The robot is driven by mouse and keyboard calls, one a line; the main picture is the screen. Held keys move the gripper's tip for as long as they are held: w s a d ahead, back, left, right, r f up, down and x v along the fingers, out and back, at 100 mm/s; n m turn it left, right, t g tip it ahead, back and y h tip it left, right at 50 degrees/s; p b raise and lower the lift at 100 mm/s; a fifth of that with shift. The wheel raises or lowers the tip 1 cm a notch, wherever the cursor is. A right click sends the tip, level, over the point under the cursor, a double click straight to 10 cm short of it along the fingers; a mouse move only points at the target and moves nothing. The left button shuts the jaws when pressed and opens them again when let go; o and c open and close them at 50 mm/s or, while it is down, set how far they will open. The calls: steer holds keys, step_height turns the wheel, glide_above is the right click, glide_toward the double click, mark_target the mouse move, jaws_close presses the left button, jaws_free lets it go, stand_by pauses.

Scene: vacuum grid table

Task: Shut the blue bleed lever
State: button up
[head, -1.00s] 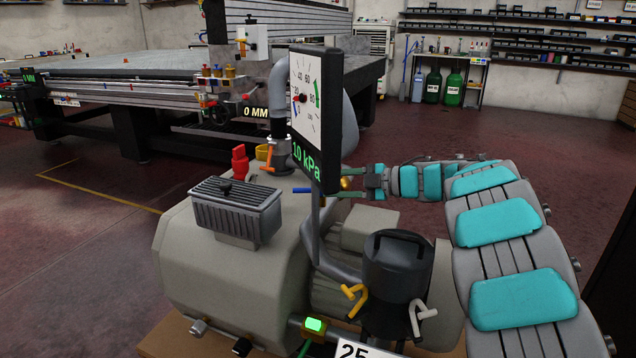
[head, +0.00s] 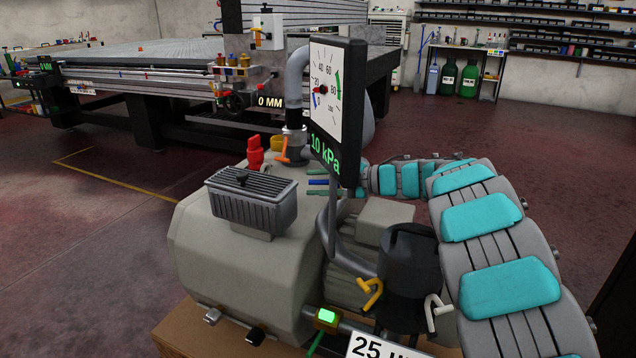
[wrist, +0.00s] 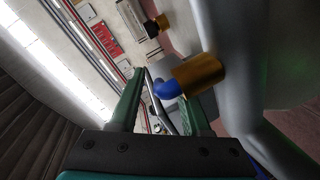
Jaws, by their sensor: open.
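The blue bleed lever (head: 318,182) sticks out to the left below the gauge in the head view. In the wrist view the blue lever (wrist: 166,89) joins a brass valve body (wrist: 198,75) on a grey pipe. My gripper (head: 309,181) is open, with one green finger above the lever and one below it. In the wrist view the lever's blue end lies between the two fingers of my gripper (wrist: 164,94). I cannot tell whether either finger touches it. The gauge hides the brass valve and part of my gripper in the head view.
The pressure gauge (head: 325,90) reads 10 kPa, close in front of my wrist. An orange lever (head: 283,152), a red part (head: 255,152) and a yellow lever (head: 370,292) are on the pump (head: 230,270). The grid table (head: 130,50) stands behind.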

jaws_close()
stand_by(1.4)
